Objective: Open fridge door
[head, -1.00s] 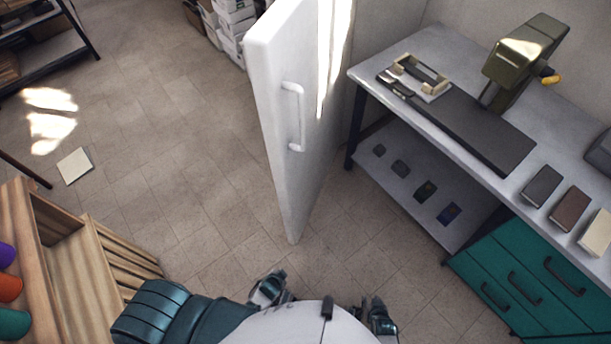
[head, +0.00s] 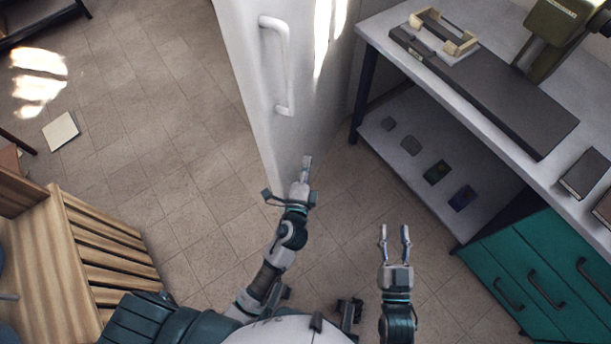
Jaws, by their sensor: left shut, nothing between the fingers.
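The white fridge (head: 245,60) stands upright at the top centre, with a white bar handle (head: 284,65) on the face toward me. I cannot tell whether its door is shut or ajar. My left gripper (head: 306,164) is shut and empty, in front of the lower part of the fridge and below the handle, apart from it. My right gripper (head: 395,232) is open and empty, further right and lower, over the floor between the fridge and the drawers.
A grey workbench (head: 395,28) with a lower shelf stands on the right, with teal drawers (head: 535,275) below. A wooden slatted unit (head: 90,245) stands at lower left. The tiled floor (head: 165,130) left of the fridge is mostly clear, apart from a pale square (head: 61,131).

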